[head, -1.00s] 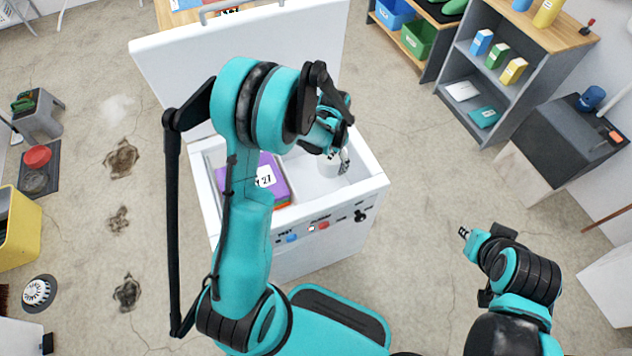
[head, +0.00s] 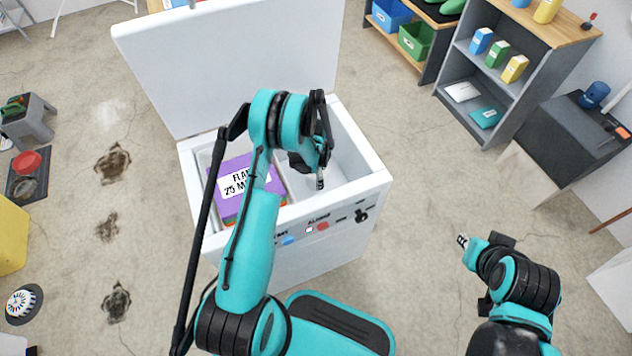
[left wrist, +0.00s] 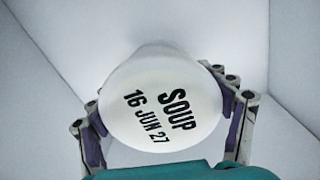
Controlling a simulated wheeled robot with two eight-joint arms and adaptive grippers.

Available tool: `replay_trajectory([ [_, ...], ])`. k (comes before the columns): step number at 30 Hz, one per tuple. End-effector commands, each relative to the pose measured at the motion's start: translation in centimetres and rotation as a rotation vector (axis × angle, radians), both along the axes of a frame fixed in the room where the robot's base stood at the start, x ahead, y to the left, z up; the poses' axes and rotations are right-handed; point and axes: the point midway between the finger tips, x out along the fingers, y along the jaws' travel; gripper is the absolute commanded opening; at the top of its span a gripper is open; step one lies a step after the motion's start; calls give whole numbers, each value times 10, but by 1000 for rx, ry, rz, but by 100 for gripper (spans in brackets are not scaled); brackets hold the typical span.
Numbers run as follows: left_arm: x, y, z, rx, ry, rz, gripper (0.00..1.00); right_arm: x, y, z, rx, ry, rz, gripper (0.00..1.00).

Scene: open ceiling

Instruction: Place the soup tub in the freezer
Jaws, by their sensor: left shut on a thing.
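The white soup tub (left wrist: 160,85), its lid printed "SOUP 16 JUN 27", sits between the fingers of my left gripper (left wrist: 165,125) in the left wrist view. The gripper is shut on it. In the head view my left gripper (head: 318,178) reaches down into the right part of the open chest freezer (head: 365,185); the tub is hidden there. Pale freezer walls surround the tub in the left wrist view. I cannot tell whether it touches the floor. My right gripper (head: 463,240) is outside, right of the freezer, and looks small; its fingers are unclear.
The raised white lid (head: 230,65) stands behind. A grey shelf (head: 490,75) and a dark cabinet (head: 565,140) stand at the right. The floor between is clear.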

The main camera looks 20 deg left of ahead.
Motion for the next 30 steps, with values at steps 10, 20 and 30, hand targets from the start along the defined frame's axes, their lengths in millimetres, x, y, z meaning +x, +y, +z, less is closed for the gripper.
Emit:
replay_trajectory([
  [10,0,0,-27,0,0,1,31,0,0,-12,0,0,0,22],
  [20,0,0,-29,0,0,1,100,0,0,-11,0,0,0,22],
  [30,0,0,-28,0,0,1,100,0,0,-12,0,0,0,22],
])
